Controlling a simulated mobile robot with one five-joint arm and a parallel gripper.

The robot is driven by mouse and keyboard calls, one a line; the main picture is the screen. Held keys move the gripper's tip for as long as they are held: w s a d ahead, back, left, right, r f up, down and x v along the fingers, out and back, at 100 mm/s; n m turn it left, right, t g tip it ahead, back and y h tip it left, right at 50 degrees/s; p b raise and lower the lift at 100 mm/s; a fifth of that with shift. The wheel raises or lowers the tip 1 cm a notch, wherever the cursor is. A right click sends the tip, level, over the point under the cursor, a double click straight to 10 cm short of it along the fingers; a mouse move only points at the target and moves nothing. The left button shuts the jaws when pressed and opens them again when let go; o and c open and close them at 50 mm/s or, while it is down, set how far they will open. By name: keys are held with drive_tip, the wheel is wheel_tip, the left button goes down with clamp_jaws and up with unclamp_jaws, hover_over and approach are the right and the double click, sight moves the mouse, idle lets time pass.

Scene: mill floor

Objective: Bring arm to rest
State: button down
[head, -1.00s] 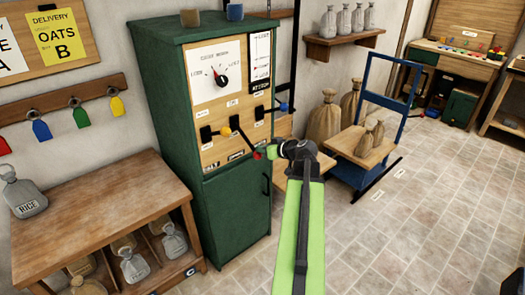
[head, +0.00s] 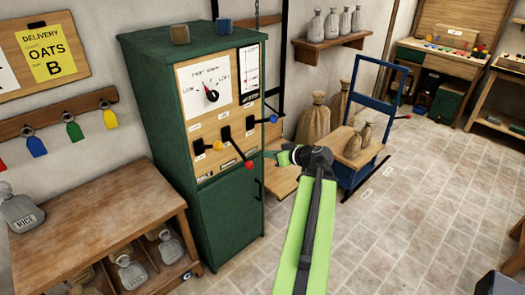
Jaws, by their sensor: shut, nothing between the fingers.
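My green arm (head: 310,225) reaches up from the bottom of the head view. My gripper (head: 275,154) is at its far end, beside the front right edge of the green cabinet (head: 226,218). Its fingers are shut and hold nothing. The cabinet's wooden panel has a dial (head: 212,92) and three levers: one with a yellow knob (head: 218,145), one with a red knob (head: 249,165) and one with a blue knob (head: 273,119). The red-knobbed lever slopes down to the right. The gripper appears apart from the red knob, just right of it.
A wooden bench (head: 100,215) with grey bags stands at left. A blue-framed trolley (head: 377,95) with small sacks is behind my arm. Larger sacks (head: 313,122) stand by the wall. The tiled floor (head: 430,210) at right is mostly clear.

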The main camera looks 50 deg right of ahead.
idle(0.3)
drive_tip(key=w+a+f+n+g+y, duration=0.15)
drive_tip(key=w+a+f+g, duration=0.35)
drive_tip(key=a, duration=0.7)
drive_tip(key=w+a+f+n+g+y, duration=0.1)
drive_tip(key=w+a+f+y, duration=0.35)
drive_tip(key=a, duration=0.75)
drive_tip(key=a+f+g+h, duration=0.2)
drive_tip(key=a+g, duration=0.1)
drive_tip(key=a, duration=1)
drive_tip(key=a+f+g+h, duration=0.1)
drive_tip(key=a+g+h, duration=0.1)
drive_tip(key=a, duration=1.1)
drive_tip(key=shift+s+f+g+h, duration=0.35)
drive_tip(key=shift+f+g+h, duration=0.05)
drive_tip(key=shift+g, duration=0.5)
